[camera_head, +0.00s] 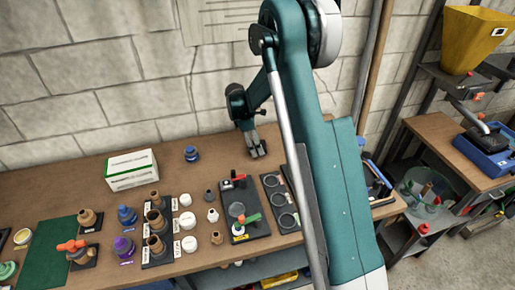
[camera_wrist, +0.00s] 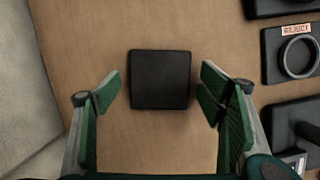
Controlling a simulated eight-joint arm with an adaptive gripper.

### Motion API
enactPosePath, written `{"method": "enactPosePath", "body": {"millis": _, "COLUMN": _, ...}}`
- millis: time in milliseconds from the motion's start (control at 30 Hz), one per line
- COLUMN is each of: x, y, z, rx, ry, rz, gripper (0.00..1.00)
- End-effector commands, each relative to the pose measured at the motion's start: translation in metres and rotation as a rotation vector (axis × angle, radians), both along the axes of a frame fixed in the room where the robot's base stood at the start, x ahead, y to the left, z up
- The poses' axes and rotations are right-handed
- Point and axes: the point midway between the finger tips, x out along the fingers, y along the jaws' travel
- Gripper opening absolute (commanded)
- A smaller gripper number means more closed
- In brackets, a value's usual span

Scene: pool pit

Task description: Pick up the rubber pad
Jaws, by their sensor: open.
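The rubber pad (camera_wrist: 160,80) is a flat black square lying on the brown wooden bench, in the upper middle of the wrist view. My gripper (camera_wrist: 160,92) is open over it, with one green-padded finger on the left and one on the right. The pad lies between the two fingers with bare wood showing on both sides, and neither finger touches it. In the head view my gripper (camera_head: 257,149) points down at the back of the bench, near the wall. I cannot make out the pad there.
A black holder with rings (camera_head: 283,204) lies to the right of the pad, its "REJECT" label (camera_wrist: 296,30) showing in the wrist view. A black tool base (camera_head: 239,210) stands in front. A white box (camera_head: 132,171) and blue fitting (camera_head: 191,154) stand left. The wall is close behind.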

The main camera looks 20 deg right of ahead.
Motion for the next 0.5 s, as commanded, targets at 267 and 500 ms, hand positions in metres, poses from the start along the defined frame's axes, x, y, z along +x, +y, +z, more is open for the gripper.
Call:
{"method": "enactPosePath", "body": {"millis": 267, "x": 0.0000, "y": 0.0000, "z": 0.0001, "rx": 0.000, "ry": 0.000, "rz": 0.000, "gripper": 0.47}}
{"method": "enactPosePath", "body": {"millis": 500, "x": -0.0001, "y": 0.0001, "z": 0.0002, "rx": 0.000, "ry": 0.000, "rz": 0.000, "gripper": 0.36}}
